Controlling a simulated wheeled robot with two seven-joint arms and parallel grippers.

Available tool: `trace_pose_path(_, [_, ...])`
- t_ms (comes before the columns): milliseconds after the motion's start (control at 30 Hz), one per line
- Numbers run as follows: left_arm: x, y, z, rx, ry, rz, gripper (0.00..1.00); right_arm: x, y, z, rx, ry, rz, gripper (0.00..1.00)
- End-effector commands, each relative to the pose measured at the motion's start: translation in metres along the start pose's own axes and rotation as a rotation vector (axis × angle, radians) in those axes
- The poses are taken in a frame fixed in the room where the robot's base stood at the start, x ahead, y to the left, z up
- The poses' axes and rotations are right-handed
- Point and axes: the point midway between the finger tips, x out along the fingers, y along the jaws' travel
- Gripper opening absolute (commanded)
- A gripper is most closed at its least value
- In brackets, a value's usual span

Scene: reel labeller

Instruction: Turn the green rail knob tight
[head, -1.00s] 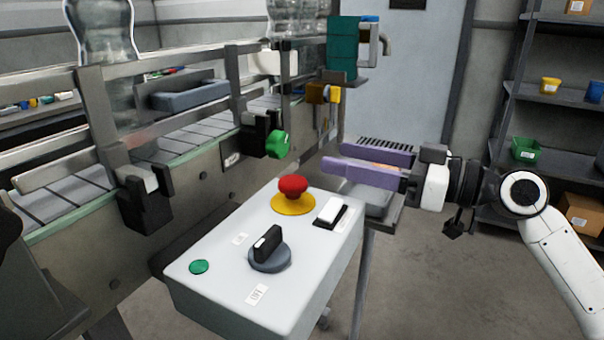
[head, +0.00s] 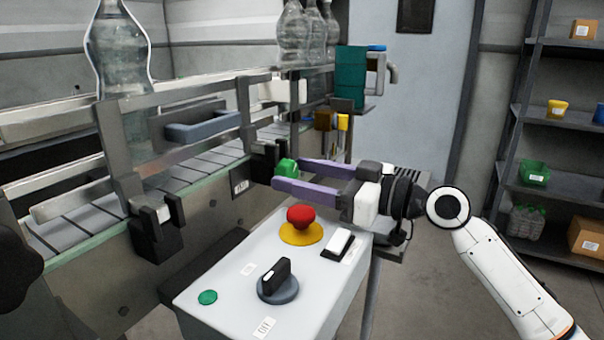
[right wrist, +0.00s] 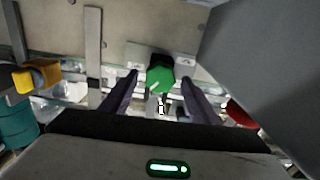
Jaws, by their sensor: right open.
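The green rail knob (head: 287,167) sits on a black clamp block (head: 266,160) on the side of the conveyor. My right gripper (head: 274,173) has purple fingers and is open, pointing left at the knob. In the head view its fingertips reach to about the knob. In the right wrist view the green knob (right wrist: 160,76) shows ahead, between the two fingertips (right wrist: 164,80) with a gap on each side. A white mark shows on the knob's face. No left gripper can be made out; only a dark shape shows at the left edge.
Below the gripper stands a grey control box with a red stop button (head: 301,215), a black rotary switch (head: 275,280) and a green button (head: 207,297). The conveyor rail (head: 190,93) runs behind it, with clear bottles (head: 121,50). Shelves (head: 560,113) stand at the right.

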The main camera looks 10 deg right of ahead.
Motion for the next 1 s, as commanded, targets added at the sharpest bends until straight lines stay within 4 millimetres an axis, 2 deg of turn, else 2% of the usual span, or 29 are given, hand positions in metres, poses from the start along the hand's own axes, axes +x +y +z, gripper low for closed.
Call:
trace_pose_path(133, [0.001,0.0,-0.001,0.0,0.002,0.0,0.0,0.0,0.0,0.0,0.0,0.0,0.0,0.54])
trace_pose_path(367, [0.0,0.0,0.0,0.0,0.001,0.0,0.0,0.0,0.0,0.0,0.0,0.0,0.0,0.15])
trace_pose_path(733, [-0.004,0.001,0.001,-0.003,-0.005,0.0,0.0,0.0,0.0,-0.001,0.06,0.0,0.0,0.14])
trace_pose_path(1000, [-0.01,0.0,-0.003,-0.008,-0.009,-0.001,0.0,0.0,0.0,-0.002,0.248,0.0,-0.001,0.14])
